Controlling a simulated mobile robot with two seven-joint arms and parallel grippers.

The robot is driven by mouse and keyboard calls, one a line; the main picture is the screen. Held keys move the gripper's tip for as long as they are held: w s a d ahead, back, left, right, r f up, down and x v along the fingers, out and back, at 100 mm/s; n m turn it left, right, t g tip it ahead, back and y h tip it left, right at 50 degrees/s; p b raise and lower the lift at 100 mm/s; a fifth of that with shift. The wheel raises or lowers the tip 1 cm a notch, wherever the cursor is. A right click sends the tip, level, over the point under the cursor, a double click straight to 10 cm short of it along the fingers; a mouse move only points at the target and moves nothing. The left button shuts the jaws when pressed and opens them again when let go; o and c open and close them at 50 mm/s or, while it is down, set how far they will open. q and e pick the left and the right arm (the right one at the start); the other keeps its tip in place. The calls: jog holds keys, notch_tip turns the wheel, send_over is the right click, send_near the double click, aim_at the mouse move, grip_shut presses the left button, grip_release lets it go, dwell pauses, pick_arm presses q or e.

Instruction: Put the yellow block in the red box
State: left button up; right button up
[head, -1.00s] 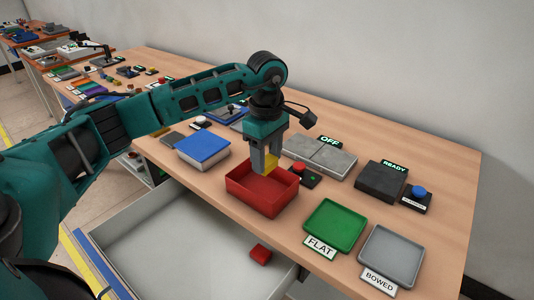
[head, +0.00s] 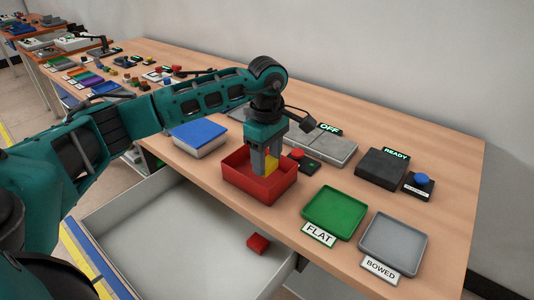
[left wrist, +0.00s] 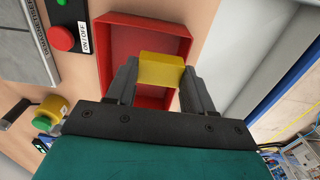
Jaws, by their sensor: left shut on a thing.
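The yellow block (head: 271,164) is held between the fingers of my left gripper (head: 265,166). The block also shows in the left wrist view (left wrist: 161,70), with a finger on each side of it. The red box (head: 258,195) is open-topped and stands on the table near its front edge. In the head view the fingers and block are inside the outline of the box's opening, at or below rim level; I cannot tell whether the block touches the floor. The red box also shows behind the block in the left wrist view (left wrist: 120,40). My right gripper is not in view.
A green tray (head: 334,211) and a grey tray (head: 394,243) stand to the right, a blue-topped box (head: 200,137) to the left. A red button (head: 297,154) is close behind the box. An open drawer (head: 180,225) below holds a red block (head: 258,243).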

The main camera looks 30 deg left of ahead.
pick_arm(q)
jog(key=shift+f+b, duration=0.3)
jog(key=shift+f, duration=0.4)
jog(key=o, duration=1.1)
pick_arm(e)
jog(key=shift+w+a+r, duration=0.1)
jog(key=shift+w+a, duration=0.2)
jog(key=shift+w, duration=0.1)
pick_arm(q)
notch_tip(320, 180, up, 13)
jog(key=shift+p, duration=0.45)
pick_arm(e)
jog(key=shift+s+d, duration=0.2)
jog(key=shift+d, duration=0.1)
pick_arm(q)
jog(key=shift+f, duration=0.1)
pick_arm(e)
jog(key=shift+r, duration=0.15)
